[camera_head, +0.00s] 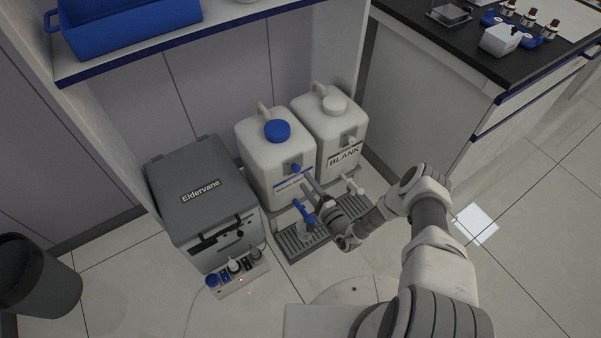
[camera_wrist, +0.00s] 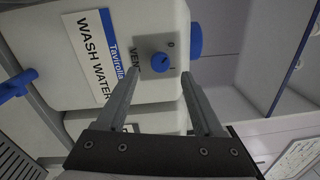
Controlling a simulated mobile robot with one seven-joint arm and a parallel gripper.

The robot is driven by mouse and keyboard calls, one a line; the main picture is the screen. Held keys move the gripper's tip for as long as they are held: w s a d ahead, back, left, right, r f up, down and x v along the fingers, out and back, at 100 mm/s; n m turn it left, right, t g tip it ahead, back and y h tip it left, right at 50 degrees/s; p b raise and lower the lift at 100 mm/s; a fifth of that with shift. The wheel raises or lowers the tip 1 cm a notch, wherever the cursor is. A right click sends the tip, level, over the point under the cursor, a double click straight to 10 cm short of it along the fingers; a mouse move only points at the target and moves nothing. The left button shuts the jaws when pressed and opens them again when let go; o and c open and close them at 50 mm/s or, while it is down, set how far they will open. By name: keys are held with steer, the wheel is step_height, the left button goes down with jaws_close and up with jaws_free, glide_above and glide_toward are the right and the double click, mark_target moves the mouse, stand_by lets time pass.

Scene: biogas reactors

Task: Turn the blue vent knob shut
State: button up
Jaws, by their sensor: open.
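The blue vent knob (camera_wrist: 160,62) sits on a grey plate marked "VENT" on the wash water canister (camera_wrist: 150,18). Marks resembling 0 and I stand beside it; which one it points to is hard to tell. In the head view the knob (camera_head: 295,168) is on the front of the blue-capped left canister (camera_head: 258,150). My gripper (camera_head: 314,190) is open in front of this canister. In the wrist view my gripper (camera_wrist: 159,78) has its two fingers on either side of the knob, with gaps visible; contact cannot be seen.
A blue tap (camera_head: 303,212) sits below the knob over a drip tray (camera_head: 290,250). The "BLANK" canister (camera_head: 338,125) stands close on the right. A grey Eldervane box (camera_head: 205,200) is at the left, a shelf (camera_head: 215,35) above.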

steer(key=p+v, duration=0.1)
steer(key=v, duration=1)
steer(key=shift+s+d+f+p, duration=0.15)
steer(key=shift+s+d+p, duration=0.1)
steer(key=shift+s+p, duration=0.05)
steer(key=shift+w, duration=0.1)
steer(key=w+a+r+n+g+y, duration=0.15)
steer(key=r+n+g, duration=0.55)
steer(key=r, duration=0.8)
steer(key=w+a+r+n+g+y, duration=0.1)
steer(key=a+r+n+g+y, duration=0.15)
steer(key=r+n+g, duration=0.9)
steer(key=s+d+r+m+t+h, duration=0.25)
steer(key=s+d+r+h, duration=0.2)
steer(key=s+r, duration=0.4)
steer(key=s+d+r+m+t+h, duration=0.1)
steer(key=s+d+r+t+h, duration=0.35)
steer(key=r, duration=0.75)
steer(key=s+d+r+m+t+h, duration=0.2)
steer(key=s+r+h, duration=0.3)
steer(key=s+r, duration=0.4)
step_height(320, 180, up, 13)
steer(key=p, duration=1.2)
steer(key=shift+w+a+p, duration=0.15)
steer(key=shift+w+p, duration=0.25)
